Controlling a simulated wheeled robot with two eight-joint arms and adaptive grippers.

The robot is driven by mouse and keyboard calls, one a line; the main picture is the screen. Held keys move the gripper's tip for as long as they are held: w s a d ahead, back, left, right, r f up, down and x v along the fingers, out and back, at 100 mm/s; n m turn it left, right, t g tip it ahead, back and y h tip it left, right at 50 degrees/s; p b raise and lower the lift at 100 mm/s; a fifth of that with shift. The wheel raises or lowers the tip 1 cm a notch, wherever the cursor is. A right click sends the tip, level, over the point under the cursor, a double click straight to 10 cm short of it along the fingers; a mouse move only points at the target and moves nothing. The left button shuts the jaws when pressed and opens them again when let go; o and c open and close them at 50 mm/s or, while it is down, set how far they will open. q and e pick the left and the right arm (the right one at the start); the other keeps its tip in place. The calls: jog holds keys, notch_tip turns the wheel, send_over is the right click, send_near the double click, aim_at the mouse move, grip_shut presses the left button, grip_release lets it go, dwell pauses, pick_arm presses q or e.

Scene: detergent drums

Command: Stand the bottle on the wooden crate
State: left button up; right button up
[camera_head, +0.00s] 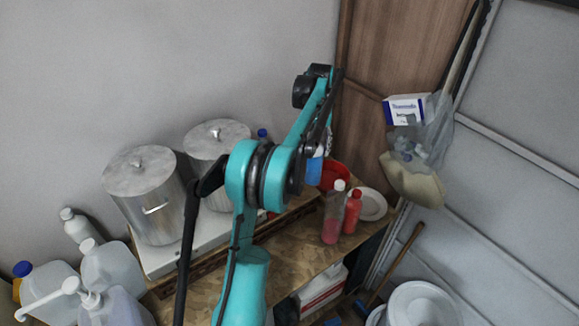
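A clear bottle (333,218) with pink liquid and a white cap stands upright on the bench. A red bottle (352,212) stands close to its right. I cannot tell which one the task means. One teal arm of mine rises from the bottom, left of the middle, and its dark end parts reach up and over the bench. I take it for my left arm; its fingers cannot be made out. No other arm or gripper shows. I cannot clearly pick out a wooden crate; my arm hides part of the bench.
Two lidded metal drums (150,195) stand on a white board at the bench's left. Several plastic jugs (108,268) crowd the lower left. A white bucket (424,304) is at lower right.

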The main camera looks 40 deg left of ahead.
pick_arm(q)
jog(key=s+a+f+p, duration=0.1)
jog(key=a+f+p, duration=0.1)
jog(key=a+f, duration=0.8)
jog(key=shift+a, duration=0.15)
pick_arm(e)
notch_tip(320, 180, up, 2)
jog(key=shift+s+a+r, duration=0.1)
jog(key=shift+r, duration=0.1)
pick_arm(q)
jog(key=shift+s, duration=0.1)
pick_arm(e)
jog(key=shift+s, duration=0.1)
pick_arm(q)
jog(key=shift+f, duration=0.1)
jog(key=o, duration=1.4)
jog(key=shift+f, duration=0.1)
pick_arm(e)
jog(key=shift+f, duration=0.15)
